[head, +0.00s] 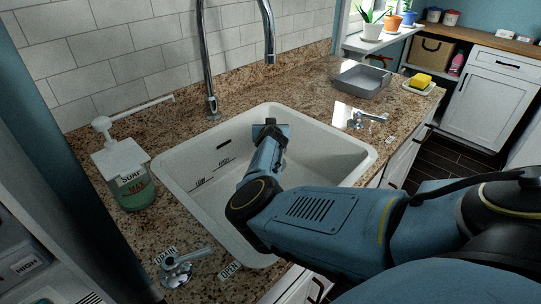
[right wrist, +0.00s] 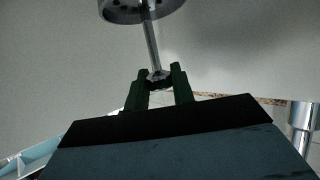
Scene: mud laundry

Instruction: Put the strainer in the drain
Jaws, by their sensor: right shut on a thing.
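The strainer (right wrist: 152,45) shows in the right wrist view as a round metal disc with holes at the top edge, joined to a thin metal stem. My right gripper (right wrist: 159,77) is shut on the end of that stem, and the disc is cut off by the frame. In the head view my right arm reaches in from the right, and the right gripper (head: 271,125) is over the white sink (head: 330,145), near its back wall. The strainer cannot be made out in the head view. The drain is not visible; my arm covers part of the basin. My left gripper is not in view.
A chrome faucet (head: 211,70) arches behind the sink. A soap bottle (head: 130,178) stands left. A lever labelled drain (head: 177,265) is on the front-left counter, another handle (head: 360,120) at the right. A grey tray (head: 362,80) and yellow sponge (head: 420,79) lie farther right.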

